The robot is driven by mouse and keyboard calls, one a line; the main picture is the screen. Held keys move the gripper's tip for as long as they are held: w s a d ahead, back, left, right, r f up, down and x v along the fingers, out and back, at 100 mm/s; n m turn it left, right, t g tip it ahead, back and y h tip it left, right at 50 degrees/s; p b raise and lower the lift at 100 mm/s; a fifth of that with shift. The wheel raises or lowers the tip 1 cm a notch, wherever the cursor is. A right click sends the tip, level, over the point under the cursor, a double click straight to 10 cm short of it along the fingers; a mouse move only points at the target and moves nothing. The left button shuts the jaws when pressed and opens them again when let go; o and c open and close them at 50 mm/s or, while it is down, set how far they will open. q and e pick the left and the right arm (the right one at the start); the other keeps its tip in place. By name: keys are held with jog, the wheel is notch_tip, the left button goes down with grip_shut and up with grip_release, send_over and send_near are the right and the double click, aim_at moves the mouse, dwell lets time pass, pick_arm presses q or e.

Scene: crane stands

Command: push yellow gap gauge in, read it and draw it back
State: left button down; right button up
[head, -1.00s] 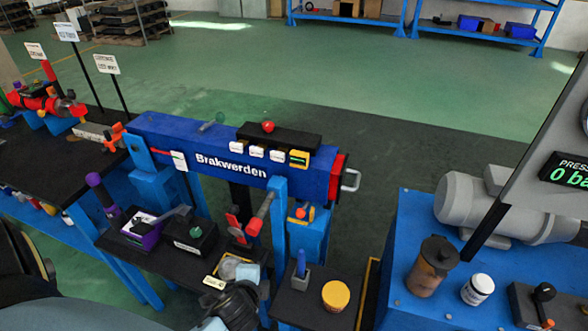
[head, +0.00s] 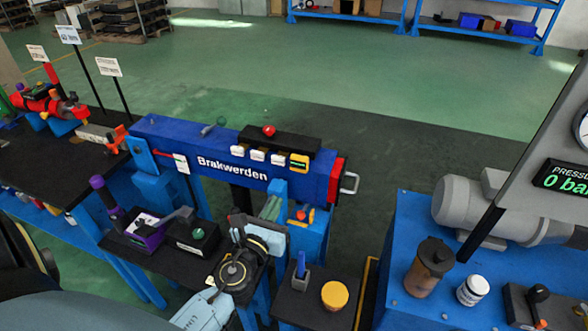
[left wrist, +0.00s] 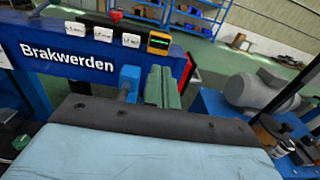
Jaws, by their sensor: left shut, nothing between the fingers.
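The yellow gap gauge (head: 299,163) with a dark display sits at the right end of a row of white gauges on the front of the blue Brakwerden beam (head: 165,140). It also shows in the left wrist view (left wrist: 158,43), where its display has faint marks too small to read. My left gripper (head: 271,207) is shut and empty, in front of the beam and below the gauge, apart from it. Its green-grey fingers (left wrist: 163,87) stand side by side in the left wrist view, pointing up toward the beam. My right gripper is not in view.
Several white gauges (head: 257,155) stand left of the yellow one, under a black block with a red knob (head: 268,131). A metal handle (head: 350,183) sticks out at the beam's red right end. A blue bench (head: 400,285) with a grey motor (head: 475,207) stands right.

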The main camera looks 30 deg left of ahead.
aim_at(298, 162)
pick_arm(q)
jog(key=x, duration=1.2)
jog(key=shift+w, duration=0.35)
jog(key=shift+w+a, duration=0.15)
jog(key=shift+w, duration=0.4)
jog(key=shift+w, duration=0.1)
jog(key=shift+w+a, duration=0.2)
jog(key=shift+w, duration=0.45)
